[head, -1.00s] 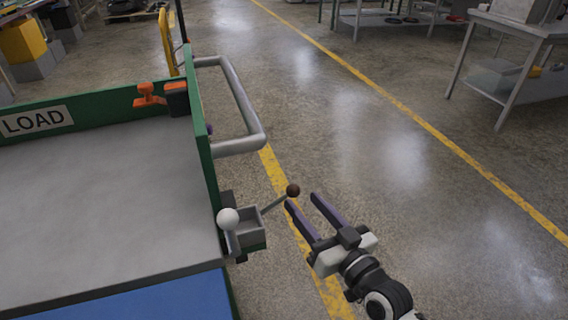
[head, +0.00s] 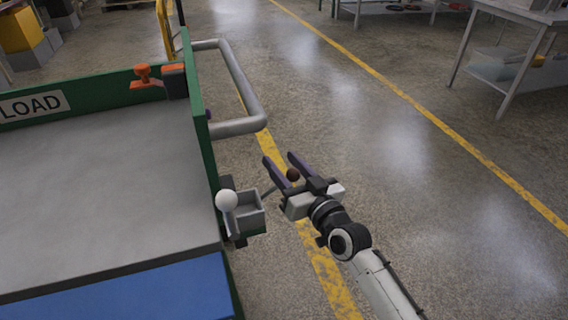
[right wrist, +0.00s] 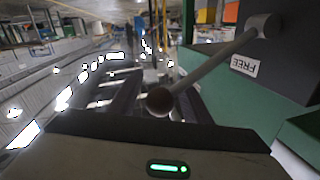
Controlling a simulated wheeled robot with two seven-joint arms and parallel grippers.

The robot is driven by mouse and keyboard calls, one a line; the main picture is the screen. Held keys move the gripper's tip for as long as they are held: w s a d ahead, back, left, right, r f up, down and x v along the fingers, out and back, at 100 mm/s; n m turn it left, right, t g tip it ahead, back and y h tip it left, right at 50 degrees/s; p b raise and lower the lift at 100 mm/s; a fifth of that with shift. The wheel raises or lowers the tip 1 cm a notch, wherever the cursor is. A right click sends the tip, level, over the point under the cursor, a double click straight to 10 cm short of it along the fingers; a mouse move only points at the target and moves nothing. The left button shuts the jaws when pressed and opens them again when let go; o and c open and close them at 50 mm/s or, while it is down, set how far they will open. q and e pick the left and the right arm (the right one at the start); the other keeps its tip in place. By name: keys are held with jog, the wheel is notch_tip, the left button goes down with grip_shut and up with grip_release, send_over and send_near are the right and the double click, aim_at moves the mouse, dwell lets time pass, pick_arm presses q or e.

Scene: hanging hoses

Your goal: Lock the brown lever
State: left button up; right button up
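The brown lever's round knob (head: 293,174) sits at the end of a thin metal rod that slants up and right from a grey box on the cart's right side. In the right wrist view the brown knob (right wrist: 159,101) is close, near the middle, with its rod rising to a pivot at the upper right. My right gripper (head: 279,157) is open, its purple fingers pointing up the picture. The knob appears between the fingers near their base; I cannot tell whether it touches either. My left gripper is out of view.
A lever with a white knob (head: 227,201) stands beside the grey box (head: 250,212). A FREE label (right wrist: 243,66) is near the brown lever's pivot. The green cart wall (head: 205,140) and grey rail handle (head: 240,85) are to the left. Open floor lies to the right.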

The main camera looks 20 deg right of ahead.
grip_shut()
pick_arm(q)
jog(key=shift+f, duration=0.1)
pick_arm(e)
jog(key=shift+f, duration=0.2)
